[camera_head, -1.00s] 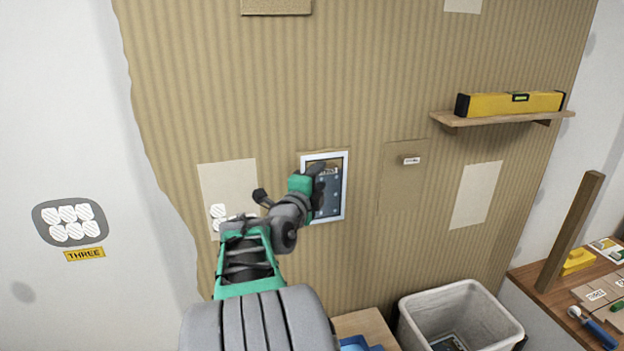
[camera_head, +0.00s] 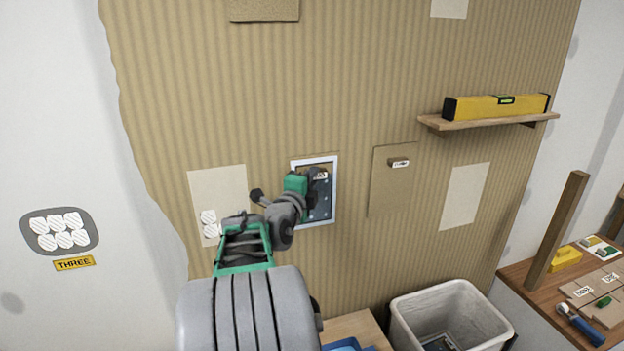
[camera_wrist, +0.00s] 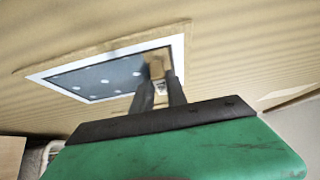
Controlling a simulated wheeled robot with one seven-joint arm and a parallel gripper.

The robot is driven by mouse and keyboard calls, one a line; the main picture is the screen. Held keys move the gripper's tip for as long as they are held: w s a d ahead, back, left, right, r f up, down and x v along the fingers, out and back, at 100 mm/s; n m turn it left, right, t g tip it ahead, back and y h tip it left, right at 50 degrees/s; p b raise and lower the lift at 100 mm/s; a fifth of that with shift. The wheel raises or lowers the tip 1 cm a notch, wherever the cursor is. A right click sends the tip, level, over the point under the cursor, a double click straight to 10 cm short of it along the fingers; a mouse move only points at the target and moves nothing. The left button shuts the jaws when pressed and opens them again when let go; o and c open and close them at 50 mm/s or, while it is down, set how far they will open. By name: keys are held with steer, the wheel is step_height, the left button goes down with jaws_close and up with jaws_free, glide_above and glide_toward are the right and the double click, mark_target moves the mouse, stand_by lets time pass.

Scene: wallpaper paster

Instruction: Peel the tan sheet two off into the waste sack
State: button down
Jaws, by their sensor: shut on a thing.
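A dark blue sheet with white dots and a white border (camera_head: 323,208) is on the corrugated tan wall. It also fills the middle of the wrist view (camera_wrist: 95,80), with a tan edge showing around it. My gripper (camera_head: 318,176) is at its upper part, shut on a small brown tab with a white label (camera_wrist: 157,65). The label is too small to read. A plain tan sheet (camera_head: 391,195) with its own labelled tab hangs to the right. The grey waste sack (camera_head: 404,325) stands open below right, with a dark sheet inside.
A shelf (camera_head: 445,123) with a yellow level (camera_head: 490,106) juts out at upper right. A bench (camera_head: 525,285) with a wooden post (camera_head: 556,235) stands at far right. Paler patches (camera_head: 218,185) lie on the wall.

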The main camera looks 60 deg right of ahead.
steer(key=shift+s+a+f, duration=0.1)
stand_by(0.4)
steer(key=shift+s+a+b, duration=1.65)
steer(key=shift+a, duration=0.05)
steer(key=s+a+b, duration=0.4)
steer(key=s+a, duration=0.1)
steer(key=shift+b, duration=0.35)
